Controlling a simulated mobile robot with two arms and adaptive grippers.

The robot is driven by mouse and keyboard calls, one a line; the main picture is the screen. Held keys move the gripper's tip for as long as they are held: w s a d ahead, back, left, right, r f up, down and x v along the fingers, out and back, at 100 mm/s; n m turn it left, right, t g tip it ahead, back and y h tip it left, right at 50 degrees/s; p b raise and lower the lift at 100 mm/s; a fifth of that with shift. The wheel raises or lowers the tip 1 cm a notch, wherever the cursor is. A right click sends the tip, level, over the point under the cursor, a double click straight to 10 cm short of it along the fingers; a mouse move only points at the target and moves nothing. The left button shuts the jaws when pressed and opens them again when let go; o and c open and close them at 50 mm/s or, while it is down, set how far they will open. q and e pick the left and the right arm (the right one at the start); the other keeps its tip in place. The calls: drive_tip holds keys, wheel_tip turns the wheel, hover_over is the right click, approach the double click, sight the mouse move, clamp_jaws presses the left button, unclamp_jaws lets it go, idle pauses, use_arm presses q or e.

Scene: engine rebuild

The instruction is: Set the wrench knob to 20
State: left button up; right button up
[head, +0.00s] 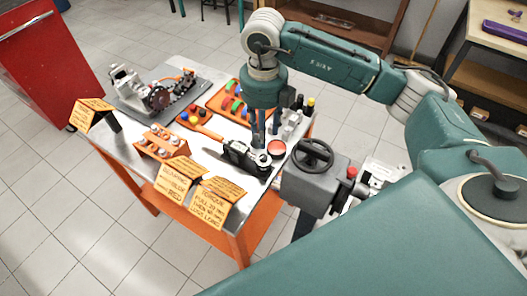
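I cannot single out the wrench or a scale with numbers on its knob. A black and silver device (246,157) lies near the right front of the table, with a red round-topped piece (277,148) beside it. A black handwheel (313,155) sits on a grey box (308,187) at the table's right front. My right gripper (258,143) points down just behind the black and silver device. Its fingers look close together, but their gap and any contact are too small to tell. My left gripper is not in view.
The metal-topped table (206,155) has an orange frame. It also bears an engine assembly (155,96), an orange block with pegs (160,143), an orange tray (228,104) and several dark cylinders. Orange note cards (217,200) stand along the front edge. A red cabinet (43,60) stands left.

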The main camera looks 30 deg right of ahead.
sight(264, 157)
wheel_tip(264, 157, down, 9)
drive_tip(key=shift+s+r+p, duration=0.1)
drive_tip(key=shift+r+p, duration=0.05)
drive_tip(key=shift+p, duration=1.05)
drive_tip(key=shift+f, duration=0.6)
clamp_jaws()
